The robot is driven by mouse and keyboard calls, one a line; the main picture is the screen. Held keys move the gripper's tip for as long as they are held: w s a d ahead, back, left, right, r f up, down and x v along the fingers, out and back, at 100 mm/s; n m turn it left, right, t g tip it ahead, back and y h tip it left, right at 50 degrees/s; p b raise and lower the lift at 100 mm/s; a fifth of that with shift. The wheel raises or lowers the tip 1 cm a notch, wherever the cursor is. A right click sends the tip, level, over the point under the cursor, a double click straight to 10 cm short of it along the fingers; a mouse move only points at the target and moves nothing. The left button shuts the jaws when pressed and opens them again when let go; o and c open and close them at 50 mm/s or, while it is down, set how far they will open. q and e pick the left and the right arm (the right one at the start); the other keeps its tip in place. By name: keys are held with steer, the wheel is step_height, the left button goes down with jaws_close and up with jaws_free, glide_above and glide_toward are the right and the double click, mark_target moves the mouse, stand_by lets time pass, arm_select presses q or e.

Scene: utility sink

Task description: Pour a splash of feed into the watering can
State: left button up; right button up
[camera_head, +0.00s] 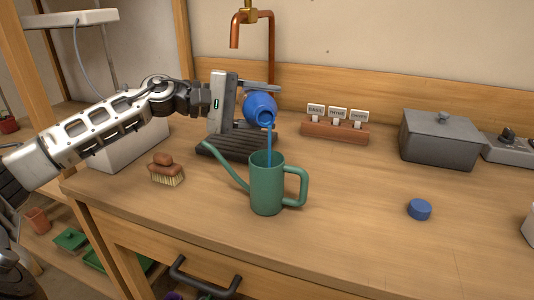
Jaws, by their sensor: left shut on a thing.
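A green watering can (266,190) stands upright on the wooden worktop, its spout to the left and its handle to the right. My left gripper (262,90) is shut on a blue feed bottle (259,106) and holds it above the can. The bottle is tilted with its mouth down toward the can. A thin blue stream (269,142) runs from the mouth into the can's open top. The level inside the can is hidden. A round blue cap (419,209) lies on the worktop to the right. My right gripper is not in view.
A scrubbing brush (166,170) lies left of the can. A dark ribbed mat (240,148) is behind it. A wooden label holder (335,131), a grey lidded box (438,138) and a copper tap (236,32) are at the back. The worktop between can and cap is clear.

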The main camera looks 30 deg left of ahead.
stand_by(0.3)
arm_select(q)
steer(key=shift+m+b, duration=0.4)
steer(key=shift+b, duration=0.5)
stand_by(0.5)
